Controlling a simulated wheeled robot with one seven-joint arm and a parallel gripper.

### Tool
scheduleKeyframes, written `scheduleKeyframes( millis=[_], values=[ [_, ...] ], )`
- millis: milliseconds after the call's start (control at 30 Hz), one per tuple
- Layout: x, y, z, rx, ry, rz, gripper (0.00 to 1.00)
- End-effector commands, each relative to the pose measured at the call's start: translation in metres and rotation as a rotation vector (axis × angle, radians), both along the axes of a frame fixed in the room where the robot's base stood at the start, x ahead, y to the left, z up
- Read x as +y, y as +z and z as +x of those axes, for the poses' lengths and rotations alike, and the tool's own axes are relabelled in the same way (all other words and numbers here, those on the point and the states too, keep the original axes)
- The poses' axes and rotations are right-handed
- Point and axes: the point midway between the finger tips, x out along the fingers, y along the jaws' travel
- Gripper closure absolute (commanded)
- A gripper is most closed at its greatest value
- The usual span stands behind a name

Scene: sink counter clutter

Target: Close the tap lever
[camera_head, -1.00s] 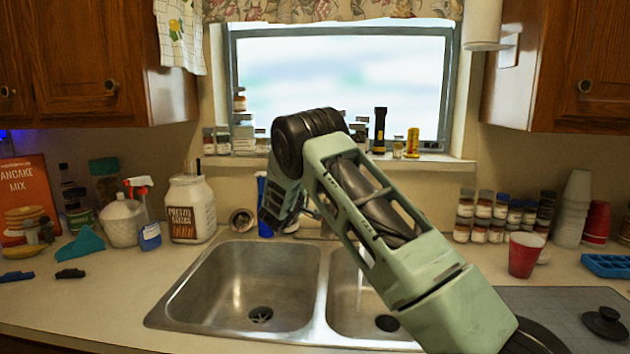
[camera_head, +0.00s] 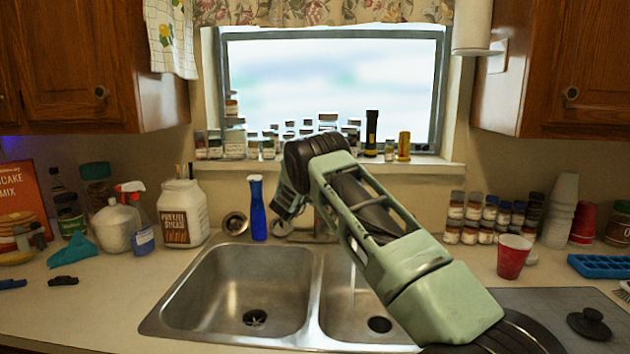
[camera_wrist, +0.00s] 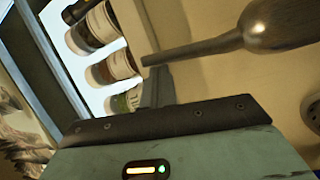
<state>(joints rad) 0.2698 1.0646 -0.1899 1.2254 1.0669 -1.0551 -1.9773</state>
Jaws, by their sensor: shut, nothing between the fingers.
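The tap (camera_head: 312,238) stands behind the sink, mostly hidden by my arm in the head view; only low metal parts show. A thin stream of water (camera_head: 352,285) falls into the right basin. The lever's position cannot be made out there. In the wrist view a dark, tapered metal handle (camera_wrist: 285,25), possibly the tap lever, crosses the upper right, apart from the gripper body. My gripper (camera_head: 287,212) points down at the back of the sink, near the tap, shut and empty. Its fingertips are hard to see, and contact with the tap cannot be told.
A blue bottle (camera_head: 257,208) stands just left of my gripper, and a round metal item (camera_head: 235,223) lies beside it. Jars line the window sill (camera_head: 425,160) behind. A red cup (camera_head: 513,257) and spice jars stand right. The left basin (camera_head: 250,285) is empty.

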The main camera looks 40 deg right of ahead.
Motion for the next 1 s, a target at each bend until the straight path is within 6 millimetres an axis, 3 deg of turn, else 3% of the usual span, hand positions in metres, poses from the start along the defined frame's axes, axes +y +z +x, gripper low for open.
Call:
scheduleKeyframes(
  millis=[567, 1000],
  values=[
    [0.002, -0.003, -0.009, -0.097, -0.001, -0.018, 1.00],
    [0.005, -0.013, -0.029, -0.323, -0.001, -0.057, 1.00]
  ],
)
